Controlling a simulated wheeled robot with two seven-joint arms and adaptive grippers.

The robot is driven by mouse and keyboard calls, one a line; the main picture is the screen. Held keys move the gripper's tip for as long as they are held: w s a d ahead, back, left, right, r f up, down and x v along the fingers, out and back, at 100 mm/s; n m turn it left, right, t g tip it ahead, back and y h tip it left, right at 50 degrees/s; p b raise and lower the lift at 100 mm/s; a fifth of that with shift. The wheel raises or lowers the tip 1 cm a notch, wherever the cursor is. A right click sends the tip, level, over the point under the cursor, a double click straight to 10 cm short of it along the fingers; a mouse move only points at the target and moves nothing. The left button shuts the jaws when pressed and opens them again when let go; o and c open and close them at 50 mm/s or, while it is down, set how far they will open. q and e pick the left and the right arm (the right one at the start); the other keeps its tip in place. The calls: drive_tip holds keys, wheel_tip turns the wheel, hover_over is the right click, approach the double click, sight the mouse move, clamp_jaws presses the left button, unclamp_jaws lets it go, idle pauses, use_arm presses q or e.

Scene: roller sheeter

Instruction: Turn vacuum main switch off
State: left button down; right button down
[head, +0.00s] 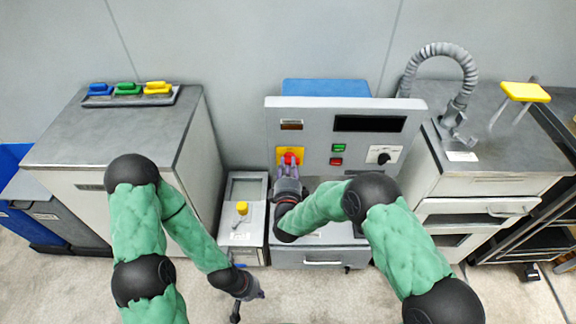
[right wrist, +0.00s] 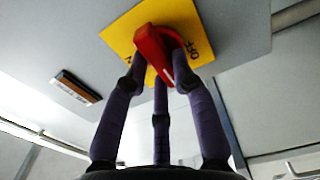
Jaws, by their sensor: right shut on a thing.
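The main switch is a red knob on a yellow plate (head: 280,153) at the left of the grey control panel. In the right wrist view the red knob (right wrist: 152,42) sits slightly slanted on the yellow plate (right wrist: 122,32). A white mark shows at its lower end, and the letters OFF are to its right. My right gripper (head: 289,170) has its purple fingers shut around the knob; they also show in the right wrist view (right wrist: 160,80). My left gripper (head: 250,294) hangs low over the floor, empty, its fingers seemingly spread.
The panel (head: 345,108) also has a display, green and red buttons and a black dial (head: 382,155). A flexible hose (head: 440,50) rises from the right cabinet. Open carpet lies in front.

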drive_tip(key=c, duration=1)
unclamp_jaws()
drive_tip(key=shift+s, duration=0.1)
drive_tip(key=s, duration=1.1)
drive_tip(key=shift+s, duration=0.4)
drive_tip(key=shift+f, duration=0.15)
